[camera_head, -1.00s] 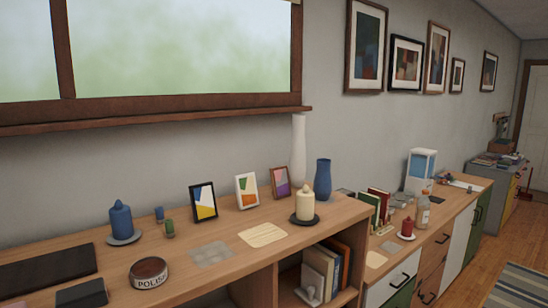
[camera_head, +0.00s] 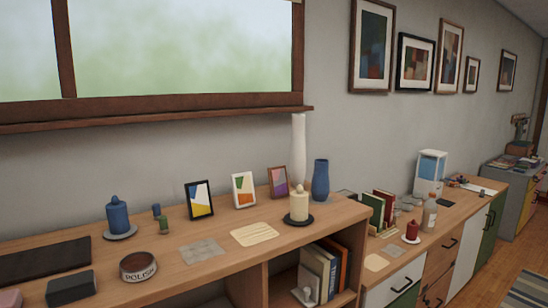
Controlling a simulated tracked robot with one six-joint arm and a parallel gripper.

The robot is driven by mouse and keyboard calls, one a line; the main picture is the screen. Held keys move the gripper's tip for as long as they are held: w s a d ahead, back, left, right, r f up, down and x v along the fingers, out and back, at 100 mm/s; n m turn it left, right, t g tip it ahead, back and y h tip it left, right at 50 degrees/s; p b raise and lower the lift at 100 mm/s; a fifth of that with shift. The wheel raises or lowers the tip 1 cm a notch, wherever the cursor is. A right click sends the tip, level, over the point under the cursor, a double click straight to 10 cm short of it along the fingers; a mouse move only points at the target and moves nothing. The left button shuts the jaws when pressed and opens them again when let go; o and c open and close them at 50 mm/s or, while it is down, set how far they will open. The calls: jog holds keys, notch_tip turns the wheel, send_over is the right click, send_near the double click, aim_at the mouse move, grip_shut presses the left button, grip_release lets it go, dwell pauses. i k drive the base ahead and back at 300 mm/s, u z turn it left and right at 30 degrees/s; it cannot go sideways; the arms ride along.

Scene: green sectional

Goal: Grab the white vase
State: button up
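The white vase (camera_head: 299,150) is tall and slim and stands upright at the back of the wooden sideboard (camera_head: 222,261), near its right end and close to the wall. Its lower part is partly hidden behind the cream candle (camera_head: 299,205) on a dark dish. A blue vase (camera_head: 320,180) stands just to its right, and a small picture frame (camera_head: 277,182) stands just to its left. My gripper is not in view.
Two more small frames (camera_head: 199,200) (camera_head: 244,190), a blue candle (camera_head: 117,215) and a polish tin (camera_head: 138,266) stand on the sideboard. A lower cabinet (camera_head: 395,281) with books and a red candle (camera_head: 412,231) adjoins on the right. Floor (camera_head: 491,263) shows at the right.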

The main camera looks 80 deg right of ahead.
aim_at(297, 166)
jog(key=u, duration=1)
jog(key=k, duration=2.25)
jog(key=z, duration=1)
